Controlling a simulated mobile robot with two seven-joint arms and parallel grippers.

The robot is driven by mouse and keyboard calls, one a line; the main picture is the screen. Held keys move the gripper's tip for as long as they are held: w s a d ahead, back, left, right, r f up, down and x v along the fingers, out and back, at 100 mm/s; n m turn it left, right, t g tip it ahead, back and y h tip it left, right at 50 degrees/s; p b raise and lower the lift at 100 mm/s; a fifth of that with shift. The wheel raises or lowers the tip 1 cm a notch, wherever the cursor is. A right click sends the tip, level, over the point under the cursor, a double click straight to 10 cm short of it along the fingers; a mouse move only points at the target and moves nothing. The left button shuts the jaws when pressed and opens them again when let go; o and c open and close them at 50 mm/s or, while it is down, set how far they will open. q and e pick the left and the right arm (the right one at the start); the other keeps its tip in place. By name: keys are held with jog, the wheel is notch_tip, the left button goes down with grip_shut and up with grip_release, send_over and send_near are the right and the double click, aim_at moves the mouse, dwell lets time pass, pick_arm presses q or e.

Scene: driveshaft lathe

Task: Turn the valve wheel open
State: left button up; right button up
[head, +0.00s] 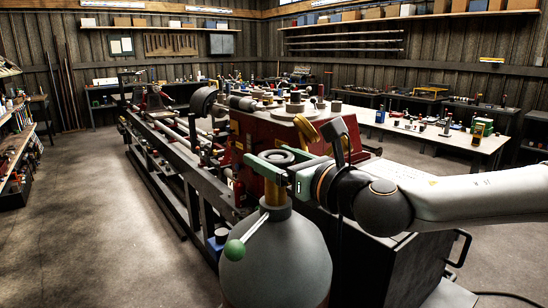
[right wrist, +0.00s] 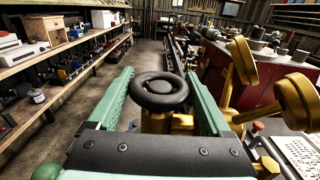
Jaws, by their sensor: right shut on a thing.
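The valve wheel (head: 278,157) is a small black ring on top of a brass valve stem (head: 275,194). The stem stands on a large grey gas cylinder (head: 277,262). My right gripper (head: 267,157) reaches in from the right at wheel height. Its green fingers are on either side of the wheel and shut on it. In the right wrist view the wheel (right wrist: 160,91) lies between the two fingers, its hub and spokes visible. The fingers partly hide the valve body in the head view. My left gripper is not in view.
A rod with a green ball end (head: 235,250) sticks out from the cylinder's front. A red lathe carriage (head: 265,135) with brass and metal parts stands close behind. A white worktable (head: 465,143) is at the right. The floor at left (head: 90,230) is clear.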

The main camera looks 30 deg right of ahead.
jog(key=shift+r, duration=0.1)
jog(key=shift+r+n+y+p, duration=0.1)
jog(key=shift+n+y+p, duration=0.3)
jog(key=shift+y+p, duration=0.25)
jog(key=shift+n+g+y+p, duration=0.3)
jog(key=shift+n+y+p, duration=0.15)
jog(key=shift+y, duration=0.3)
jog(key=shift+n+y, duration=0.65)
jog(key=shift+y, duration=0.25)
jog(key=n+g+y+b, duration=0.1)
jog(key=n+g+y, duration=0.1)
jog(key=y, duration=0.1)
jog(key=shift+f, duration=0.2)
jog(key=shift+a+n+g+y+p, duration=0.15)
jog(key=shift+n+g+y+p, duration=0.25)
jog(key=shift+n+g+y, duration=0.75)
jog(key=shift+y, duration=0.35)
jog(key=o, duration=1.2)
jog(key=shift+c, duration=0.2)
